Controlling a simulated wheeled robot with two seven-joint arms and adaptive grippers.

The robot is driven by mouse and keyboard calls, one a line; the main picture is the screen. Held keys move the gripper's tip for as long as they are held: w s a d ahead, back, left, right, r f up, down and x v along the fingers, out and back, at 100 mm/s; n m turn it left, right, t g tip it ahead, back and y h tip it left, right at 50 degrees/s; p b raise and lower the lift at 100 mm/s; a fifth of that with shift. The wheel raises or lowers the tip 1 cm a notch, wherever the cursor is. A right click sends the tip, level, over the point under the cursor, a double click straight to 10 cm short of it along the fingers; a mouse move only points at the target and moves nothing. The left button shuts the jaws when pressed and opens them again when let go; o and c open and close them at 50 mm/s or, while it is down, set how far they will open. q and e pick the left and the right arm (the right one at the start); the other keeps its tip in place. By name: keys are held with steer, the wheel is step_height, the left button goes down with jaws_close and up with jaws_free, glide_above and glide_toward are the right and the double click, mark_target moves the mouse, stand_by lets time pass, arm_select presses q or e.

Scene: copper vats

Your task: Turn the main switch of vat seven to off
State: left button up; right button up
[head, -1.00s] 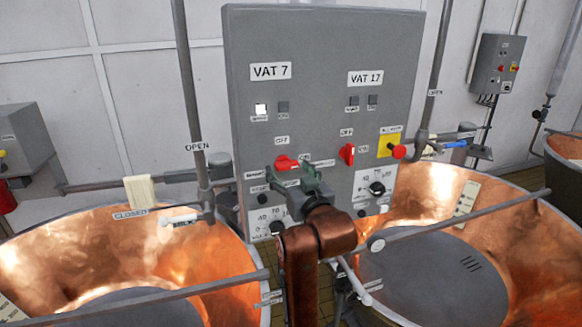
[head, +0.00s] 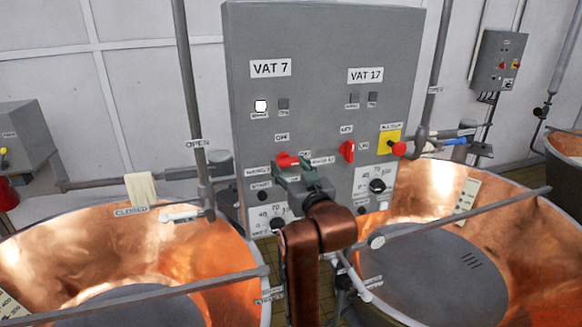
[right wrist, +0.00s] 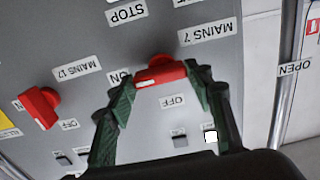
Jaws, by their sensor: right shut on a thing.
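The grey control panel (head: 325,50) carries the vat 7 controls on its left half, under the VAT 7 label (head: 270,68). The vat 7 main switch (head: 287,160) is a red handle lying roughly level, with the OFF label above it. In the right wrist view, its red handle (right wrist: 160,73) lies crosswise, with ON at its left end and OFF below it in the picture. My right gripper (head: 301,174) is shut on this handle; its green fingers (right wrist: 161,92) stand at the handle's two ends. My left gripper is not in view.
The red vat 17 switch (head: 347,151) stands upright to the right. A red emergency button (head: 398,149) on yellow sticks out at the panel's right. A dial (head: 277,224) sits below my gripper. Copper vats (head: 220,268) with pipes flank the panel. A white lamp (head: 260,106) is lit.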

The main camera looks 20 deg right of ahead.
steer(key=shift+r+n+p, duration=0.1)
steer(key=shift+n+p, duration=0.35)
steer(key=shift+n, duration=0.15)
steer(key=n+p, duration=0.4)
steer(key=n, duration=0.3)
steer(key=shift+r, duration=0.2)
steer(key=n+p, duration=0.3)
steer(key=n, duration=0.1)
steer(key=shift+a+n+p, duration=0.15)
steer(key=shift+n+p, duration=0.15)
steer(key=shift+p, duration=0.1)
steer(key=n+p, duration=0.2)
steer(key=n, duration=0.1)
steer(key=shift+a+f+n+p, duration=0.1)
steer(key=shift+n+p, duration=0.5)
steer(key=shift+n, duration=0.4)
steer(key=shift+f, duration=0.1)
